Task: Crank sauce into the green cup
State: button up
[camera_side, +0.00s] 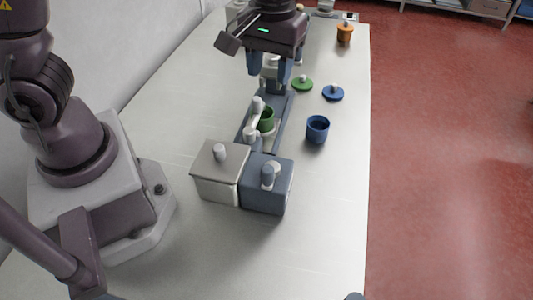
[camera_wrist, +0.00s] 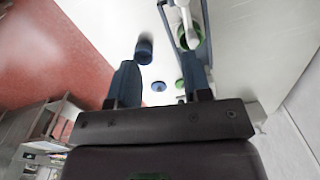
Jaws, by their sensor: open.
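The green cup (camera_side: 267,118) stands on the grey-blue dispenser base (camera_side: 281,108), among white dispenser parts (camera_side: 257,106). In the wrist view the green cup (camera_wrist: 196,36) lies beyond the right finger, partly covered by a white spout-like part (camera_wrist: 185,17). My gripper (camera_side: 269,76) is above the far end of the dispenser, behind the cup in the side view. I cannot tell which part is the crank, and the cup's contents are not clear.
A blue cup (camera_side: 317,130) stands right of the dispenser. A green lid (camera_side: 302,85) and a blue lid (camera_side: 333,94) lie behind it. A white box (camera_side: 216,183) and a blue-grey box (camera_side: 270,199) stand in front. An orange pot (camera_side: 345,34) is at the back right.

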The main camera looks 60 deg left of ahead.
send_over(268, 168)
jog(key=w+a, duration=0.2)
jog(key=a, duration=0.1)
notch_tip(268, 168, down, 3)
jog(key=shift+n, duration=0.3)
jog(key=d, duration=0.1)
jog(key=s+d+f, duration=0.1)
jog(key=s+d, duration=0.1)
jog(key=shift+s+f, duration=0.25)
jog(key=shift+w+f+n, duration=0.15)
jog(key=shift+f+n, duration=0.1)
jog(key=shift+n, duration=0.55)
jog(key=shift+f, duration=4)
